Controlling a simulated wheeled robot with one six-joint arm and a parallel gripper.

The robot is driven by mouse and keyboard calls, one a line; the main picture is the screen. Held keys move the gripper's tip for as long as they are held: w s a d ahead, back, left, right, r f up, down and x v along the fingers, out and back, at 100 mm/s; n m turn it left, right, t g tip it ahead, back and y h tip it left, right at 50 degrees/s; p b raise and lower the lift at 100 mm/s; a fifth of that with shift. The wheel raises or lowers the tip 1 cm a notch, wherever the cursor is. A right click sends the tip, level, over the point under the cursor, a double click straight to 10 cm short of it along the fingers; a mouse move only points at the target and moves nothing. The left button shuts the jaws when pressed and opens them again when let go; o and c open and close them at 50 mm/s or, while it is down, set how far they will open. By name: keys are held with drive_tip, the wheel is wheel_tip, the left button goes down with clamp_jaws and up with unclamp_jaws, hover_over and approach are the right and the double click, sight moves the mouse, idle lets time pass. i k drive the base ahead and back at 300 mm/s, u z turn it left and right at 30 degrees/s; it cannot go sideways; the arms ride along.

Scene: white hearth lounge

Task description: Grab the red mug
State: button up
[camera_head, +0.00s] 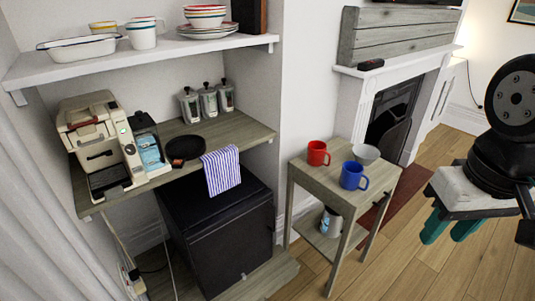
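The red mug (317,154) stands upright on the top of a small wooden side table (318,178), near its back left corner. A blue mug (352,176) and a pale grey bowl (366,154) stand on the same top, to its right. My gripper (450,228) is at the right edge of the picture, well to the right of the table and apart from the mugs. Its two green fingers point downward and are spaced apart, with nothing seen between them.
A lower table shelf holds a patterned mug (330,223). Left are a black fridge (220,235) and a counter with a coffee machine (100,140); a shelf (140,62) of dishes hangs above. A fireplace (398,105) stands behind. Wooden floor (400,265) is clear at the lower right.

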sight(317, 152)
drive_tip(key=u, duration=0.3)
drive_tip(key=i, duration=1.1)
drive_tip(key=z, duration=0.2)
